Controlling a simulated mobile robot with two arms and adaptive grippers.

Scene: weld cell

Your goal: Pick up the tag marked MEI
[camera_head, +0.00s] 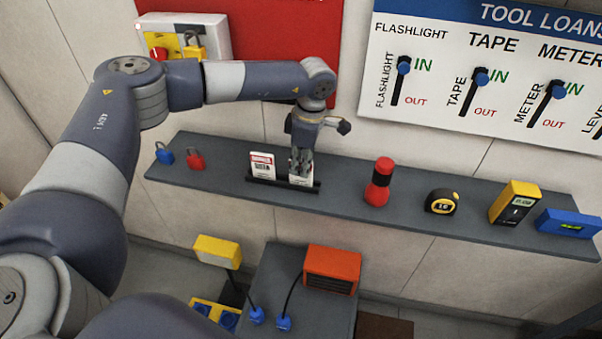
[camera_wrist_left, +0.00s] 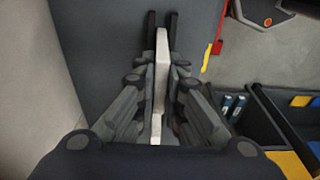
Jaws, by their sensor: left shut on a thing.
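Two white tags stand in a dark rack (camera_head: 268,183) on the grey wall shelf. The left tag (camera_head: 262,170) has a red DANGER header and stands free. The right tag (camera_head: 301,181) is mostly covered by my left gripper (camera_head: 301,168), which points down and is shut on it. The name on either tag is too small to read, so I cannot tell which is marked MEI. In the left wrist view the held tag (camera_wrist_left: 161,75) shows edge-on between the fingers of the left gripper (camera_wrist_left: 160,88). Its lower edge seems to be still at the rack. My right gripper is out of view.
Blue padlock (camera_head: 164,156) and red padlock (camera_head: 196,161) sit left on the shelf (camera_head: 345,190). Flashlight (camera_head: 379,182), tape measure (camera_head: 442,202), yellow meter (camera_head: 514,203) and blue level (camera_head: 567,223) stand right. A tool board (camera_head: 490,80) hangs behind. An orange box (camera_head: 332,268) is below.

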